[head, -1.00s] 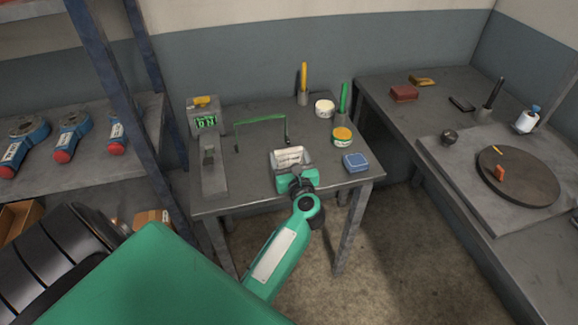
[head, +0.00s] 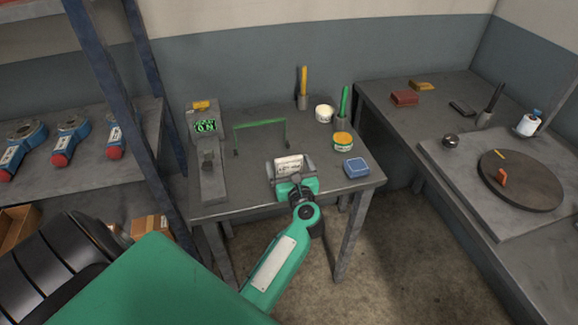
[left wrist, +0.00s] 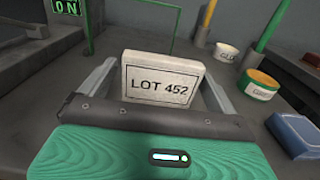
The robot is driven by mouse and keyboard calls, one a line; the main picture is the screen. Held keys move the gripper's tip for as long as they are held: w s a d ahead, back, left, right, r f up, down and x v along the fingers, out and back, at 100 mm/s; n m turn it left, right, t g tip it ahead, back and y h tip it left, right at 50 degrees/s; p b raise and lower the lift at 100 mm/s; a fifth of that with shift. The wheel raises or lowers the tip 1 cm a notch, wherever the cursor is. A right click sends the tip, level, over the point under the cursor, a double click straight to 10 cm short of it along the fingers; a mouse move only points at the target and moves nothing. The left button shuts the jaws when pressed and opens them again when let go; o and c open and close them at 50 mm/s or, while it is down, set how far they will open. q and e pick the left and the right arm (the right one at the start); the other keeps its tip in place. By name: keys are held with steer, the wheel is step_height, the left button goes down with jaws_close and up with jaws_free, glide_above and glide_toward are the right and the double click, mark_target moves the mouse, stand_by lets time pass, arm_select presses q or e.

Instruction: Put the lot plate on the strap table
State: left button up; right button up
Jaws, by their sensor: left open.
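The lot plate (head: 289,165) is a small white block with black lettering. In the left wrist view the plate (left wrist: 162,78) reads "LOT 452" and faces the camera, with its lower edge hidden behind my gripper's body. My left gripper (head: 291,168) is over the front part of the small grey table (head: 245,199). Its fingers are open on either side of the plate, with a visible gap at the left in the wrist view (left wrist: 160,85). I cannot tell whether the plate touches the tabletop. My right gripper is out of view.
A green wire arch (head: 260,123) stands behind the plate. A device with a green display (head: 206,127) is at the left. A green-yellow tub (head: 342,140), a white tub (head: 324,113) and a blue box (head: 356,168) are at the right. Another bench (head: 400,135) stands further right.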

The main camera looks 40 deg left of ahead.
mark_target(290, 168)
arm_select(q)
steer(key=shift+r, duration=0.2)
steer(key=v, duration=0.3)
steer(key=shift+f+b, duration=0.25)
steer(key=shift+b, duration=0.1)
steer(key=v, duration=0.4)
steer(key=shift+s+r+b, duration=0.1)
steer(key=shift+b, duration=0.3)
steer(key=shift+s+d+r, duration=0.1)
steer(key=shift+d, duration=0.1)
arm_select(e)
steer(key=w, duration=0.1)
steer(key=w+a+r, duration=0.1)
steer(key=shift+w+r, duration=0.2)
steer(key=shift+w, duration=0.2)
